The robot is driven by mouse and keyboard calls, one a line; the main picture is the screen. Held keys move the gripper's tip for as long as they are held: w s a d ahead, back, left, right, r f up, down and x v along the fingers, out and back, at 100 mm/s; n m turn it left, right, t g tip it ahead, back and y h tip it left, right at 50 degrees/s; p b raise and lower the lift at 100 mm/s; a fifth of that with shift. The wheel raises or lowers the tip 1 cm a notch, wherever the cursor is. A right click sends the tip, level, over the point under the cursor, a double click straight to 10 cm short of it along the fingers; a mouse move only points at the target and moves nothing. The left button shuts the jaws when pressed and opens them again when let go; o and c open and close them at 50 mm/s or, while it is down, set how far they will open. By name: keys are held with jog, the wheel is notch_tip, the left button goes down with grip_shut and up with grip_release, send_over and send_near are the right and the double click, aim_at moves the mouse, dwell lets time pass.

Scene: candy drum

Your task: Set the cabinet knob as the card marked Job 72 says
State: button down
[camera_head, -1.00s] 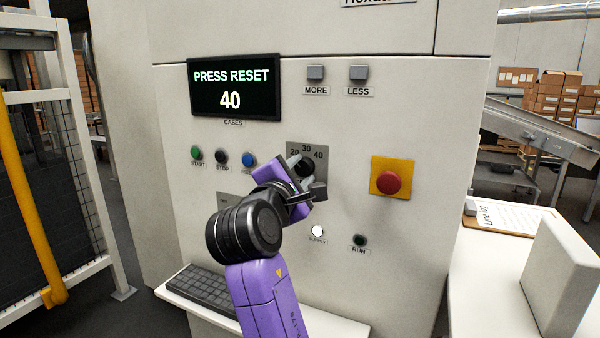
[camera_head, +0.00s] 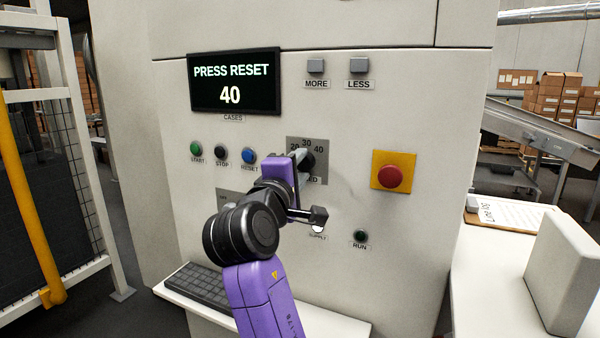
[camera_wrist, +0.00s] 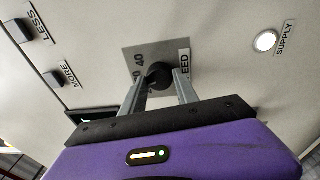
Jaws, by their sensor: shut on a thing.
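The cabinet knob (camera_head: 308,161) is a dark round knob on a grey plate (camera_head: 321,174) marked 20, 30 and 40. It also shows in the wrist view (camera_wrist: 158,75), between my two grey fingers. My gripper (camera_head: 302,158) is shut on the knob, one finger on each side. My gripper and wrist hide part of the plate and its lower label. The knob's pointer cannot be made out. A sheet on a clipboard (camera_head: 508,212) lies on the right-hand table; its writing is turned and too small to read.
The cabinet's screen (camera_head: 235,82) reads PRESS RESET and 40. A blue RESET button (camera_head: 249,156) is left of the knob, with START and STOP beyond. A red button on yellow (camera_head: 391,176) is to the right. A keyboard shelf (camera_head: 320,318) juts out below.

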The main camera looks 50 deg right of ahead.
jog(key=m+b, duration=0.1)
jog(key=m, duration=0.1)
jog(key=m+b, duration=0.1)
jog(key=m, duration=0.1)
jog(key=shift+f+h+b, duration=0.3)
jog(key=m+g+b, duration=0.1)
jog(key=m+b, duration=0.2)
jog(key=m, duration=0.1)
jog(key=shift+w, duration=0.1)
jog(key=shift+r+m+g+h+b, duration=0.1)
jog(key=shift+m+g+h+b, duration=0.35)
jog(key=shift+m+b, duration=1.75)
jog(key=shift+m+p, duration=0.4)
jog(key=shift+m, duration=0.1)
jog(key=c, duration=0.9)
grip_release()
jog(key=shift+r, duration=0.1)
jog(key=shift+a, duration=0.1)
